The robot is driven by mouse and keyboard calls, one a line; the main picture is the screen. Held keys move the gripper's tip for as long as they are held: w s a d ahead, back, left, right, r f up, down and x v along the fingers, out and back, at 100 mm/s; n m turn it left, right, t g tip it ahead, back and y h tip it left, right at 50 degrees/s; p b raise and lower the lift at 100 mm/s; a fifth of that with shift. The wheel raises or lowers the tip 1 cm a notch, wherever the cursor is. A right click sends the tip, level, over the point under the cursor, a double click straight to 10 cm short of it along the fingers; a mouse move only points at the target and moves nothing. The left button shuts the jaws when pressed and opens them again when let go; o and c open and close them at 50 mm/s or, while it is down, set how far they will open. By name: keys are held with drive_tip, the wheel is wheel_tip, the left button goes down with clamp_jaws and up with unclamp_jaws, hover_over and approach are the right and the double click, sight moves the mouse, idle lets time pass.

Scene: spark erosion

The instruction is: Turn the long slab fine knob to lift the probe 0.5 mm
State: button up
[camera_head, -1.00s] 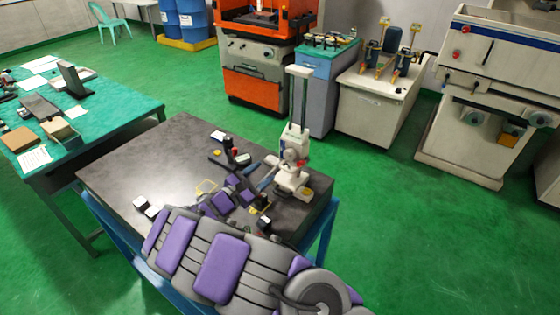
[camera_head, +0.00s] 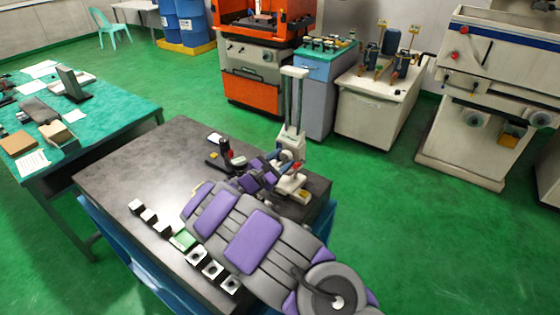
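A small white stand with a tall column (camera_head: 294,100) stands at the right end of the dark table. Its head (camera_head: 291,143) is partly covered by my arm, and its pale base (camera_head: 292,186) shows below. I cannot make out the long slab fine knob or the probe at this size. My purple and grey arm reaches up from the front right, and its far end, with my gripper (camera_head: 279,160), is at the left front of the stand's head. I cannot tell whether the fingers touch it or whether they are open or shut.
A small black stand with a red part (camera_head: 226,152) is left of my arm's end. A row of white blocks (camera_head: 163,228) and a green piece (camera_head: 183,239) lie along the dark table's front edge (camera_head: 120,170). The table's left part is clear.

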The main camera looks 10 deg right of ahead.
drive_tip(key=shift+f, duration=0.1)
drive_tip(key=c, duration=0.7)
drive_tip(key=shift+o, duration=0.2)
drive_tip(key=shift+m+b, duration=0.7)
drive_tip(key=shift+b, duration=0.05)
drive_tip(key=shift+m+b, duration=0.65)
drive_tip(key=shift+m, duration=0.25)
drive_tip(key=o, duration=0.8)
drive_tip(key=shift+a, duration=0.3)
drive_tip(key=p+v, duration=0.1)
drive_tip(key=v, duration=0.4)
drive_tip(key=p+v, duration=0.1)
drive_tip(key=v, duration=0.5)
drive_tip(key=p+v, duration=0.1)
drive_tip(key=v, duration=0.5)
drive_tip(key=shift+s+a+r, duration=0.15)
drive_tip(key=shift+a+r, duration=0.05)
drive_tip(key=shift+r, duration=0.15)
